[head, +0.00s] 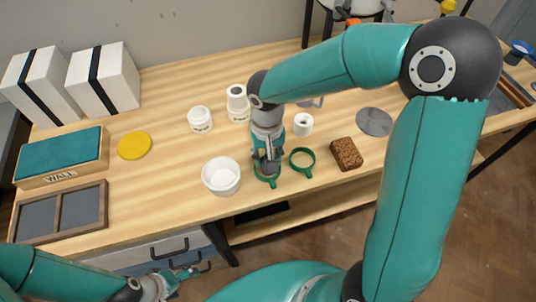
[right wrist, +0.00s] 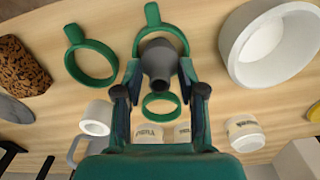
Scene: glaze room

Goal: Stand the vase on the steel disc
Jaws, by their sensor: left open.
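The grey vase (right wrist: 157,62) shows in the right wrist view, between the two fingers of my right gripper (right wrist: 160,70). The fingers lie close to its sides; whether they press on it I cannot tell. In the head view the right gripper (head: 267,158) is low over the table's front part and mostly hides the vase. The steel disc (head: 374,121) lies flat and bare on the table to the right. Its edge also shows in the right wrist view (right wrist: 14,110). My left gripper (head: 178,280) is open and empty, in front of the table at lower left.
Green handled rings (head: 302,161) lie by the right gripper, one around or beside the vase's foot. A brown sponge block (head: 346,154) lies between them and the disc. A white bowl (head: 221,177) stands left; white jars (head: 200,119) and a white cup (head: 303,124) stand behind.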

